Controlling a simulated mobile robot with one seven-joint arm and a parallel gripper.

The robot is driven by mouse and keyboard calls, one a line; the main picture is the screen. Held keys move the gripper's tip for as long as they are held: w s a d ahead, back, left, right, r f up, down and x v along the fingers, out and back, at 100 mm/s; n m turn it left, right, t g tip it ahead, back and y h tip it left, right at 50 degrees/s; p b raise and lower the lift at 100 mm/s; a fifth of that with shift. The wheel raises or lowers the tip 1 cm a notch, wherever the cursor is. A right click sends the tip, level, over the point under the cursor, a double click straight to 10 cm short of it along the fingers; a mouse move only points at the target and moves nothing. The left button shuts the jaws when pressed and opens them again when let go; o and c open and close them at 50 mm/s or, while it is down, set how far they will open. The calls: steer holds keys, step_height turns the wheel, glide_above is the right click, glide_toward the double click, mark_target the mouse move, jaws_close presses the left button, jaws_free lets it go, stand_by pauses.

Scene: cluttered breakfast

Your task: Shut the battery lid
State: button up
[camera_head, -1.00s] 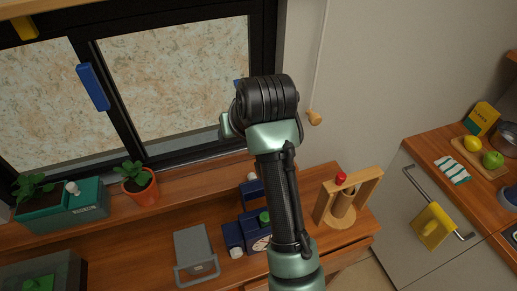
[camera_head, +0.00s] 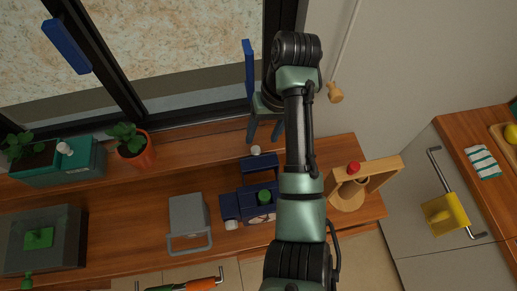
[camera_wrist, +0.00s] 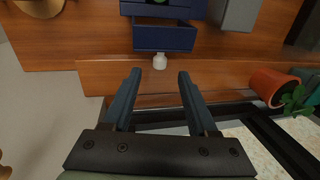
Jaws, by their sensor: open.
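A navy clock-like device (camera_head: 234,206) with a green knob stands on the wooden counter. Behind it sticks out a navy panel or shallow box (camera_head: 259,168) with a white knob (camera_head: 255,150), perhaps the battery lid; it appears open, standing out from the body. In the wrist view the navy panel (camera_wrist: 165,38) and its white knob (camera_wrist: 160,61) lie just beyond my fingertips. My gripper (camera_head: 264,138) is open and empty, pointing down behind the device; it also shows in the wrist view (camera_wrist: 160,76), its fingers either side of the knob's line, apart from it.
A grey box with a handle (camera_head: 187,215) stands left of the device, and a wooden frame with a red knob (camera_head: 378,175) right. A potted plant (camera_head: 138,158) and green planter (camera_head: 80,165) stand on the sill. The window is close behind my gripper.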

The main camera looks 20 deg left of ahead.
mark_target(257, 150)
steer(key=f, duration=0.3)
steer(key=s+a+f+p, duration=0.1)
steer(key=f, duration=0.1)
steer(key=shift+f, duration=0.2)
steer(key=shift+w+f, duration=0.15)
steer(key=shift+f, duration=0.4)
jaws_close()
steer(key=shift+r, duration=0.1)
stand_by(0.7)
